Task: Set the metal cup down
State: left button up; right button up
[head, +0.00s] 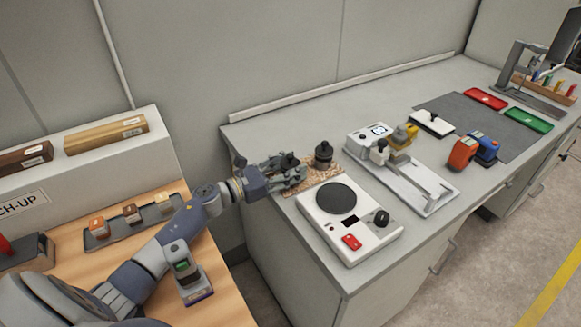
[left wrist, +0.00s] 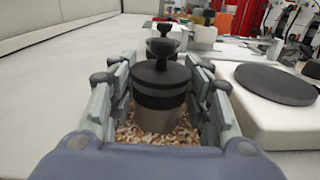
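The metal cup (left wrist: 157,95) is a steel cylinder with a black band, lid and knob. In the left wrist view it stands between the fingers of my left gripper (left wrist: 160,98), upright over the speckled mat (left wrist: 195,112). In the head view my left gripper (head: 288,168) is at the mat's left end, its fingers on both sides of the cup and hiding most of it. I cannot tell whether the fingers press on the cup or stand slightly apart, nor whether its base touches the mat. A second similar dark-topped cup (head: 323,154) stands just beyond. My right gripper is not in view.
A white hotplate (head: 360,235) with a dark round plate stands close beside the mat. A white scale-like device (head: 430,196), orange and blue containers (head: 463,152), and red and green trays (head: 527,119) lie farther right. The grey bench behind the mat is clear.

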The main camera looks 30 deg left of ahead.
pick_arm(q)
jog(key=shift+o, duration=0.6)
jog(key=shift+r, duration=0.15)
jog(key=b+v, duration=0.1)
jog(key=v, duration=1.1)
